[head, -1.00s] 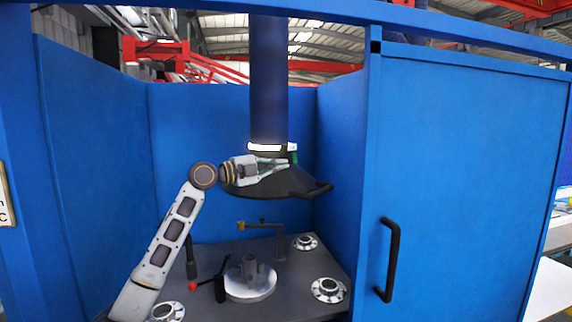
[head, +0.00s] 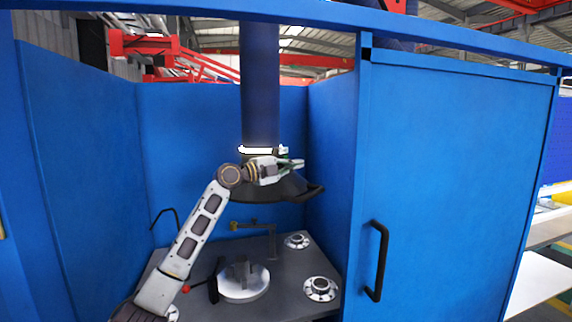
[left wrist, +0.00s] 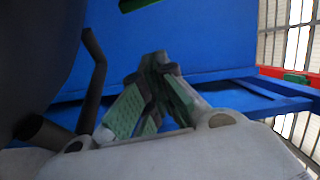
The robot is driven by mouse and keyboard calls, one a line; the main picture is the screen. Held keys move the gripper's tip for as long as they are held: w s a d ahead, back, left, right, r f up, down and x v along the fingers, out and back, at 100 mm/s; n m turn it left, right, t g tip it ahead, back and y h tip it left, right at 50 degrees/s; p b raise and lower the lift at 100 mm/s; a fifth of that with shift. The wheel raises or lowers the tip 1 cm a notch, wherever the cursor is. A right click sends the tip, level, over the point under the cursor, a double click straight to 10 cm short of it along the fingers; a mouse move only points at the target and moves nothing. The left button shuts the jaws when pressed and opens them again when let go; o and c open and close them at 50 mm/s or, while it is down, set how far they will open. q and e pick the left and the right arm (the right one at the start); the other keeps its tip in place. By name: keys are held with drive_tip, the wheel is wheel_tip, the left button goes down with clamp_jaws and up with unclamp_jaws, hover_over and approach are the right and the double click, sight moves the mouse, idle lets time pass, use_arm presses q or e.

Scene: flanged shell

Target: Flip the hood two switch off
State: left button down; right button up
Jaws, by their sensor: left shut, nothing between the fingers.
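The dark conical hood (head: 262,188) hangs on a wide round duct (head: 260,85) inside the blue booth. A bright white ring glows at the neck of the hood. A small green part (head: 283,149), which may be the switch, shows at the right of this ring; its position cannot be read. My left gripper (head: 298,163) is shut and empty in front of the upper hood, just below the green part. In the left wrist view my left gripper's green-padded fingers (left wrist: 155,95) show, with a green edge (left wrist: 138,4) at the top. My right gripper is not in view.
The hood's dark handle (head: 314,192) sticks out to the right. A blue door (head: 455,180) with a black handle stands at the right.

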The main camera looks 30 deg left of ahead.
use_arm(q)
drive_tip(key=shift+w+a+f+p, duration=0.15)
drive_tip(key=shift+w+a+p, duration=0.1)
drive_tip(key=shift+a, duration=0.6)
drive_tip(key=shift+w+a+f+p, duration=0.1)
drive_tip(key=shift+w+a+p, duration=0.15)
drive_tip(key=shift+a, duration=0.7)
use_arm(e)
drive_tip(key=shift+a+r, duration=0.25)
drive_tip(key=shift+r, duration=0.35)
use_arm(q)
drive_tip(key=shift+f, duration=0.1)
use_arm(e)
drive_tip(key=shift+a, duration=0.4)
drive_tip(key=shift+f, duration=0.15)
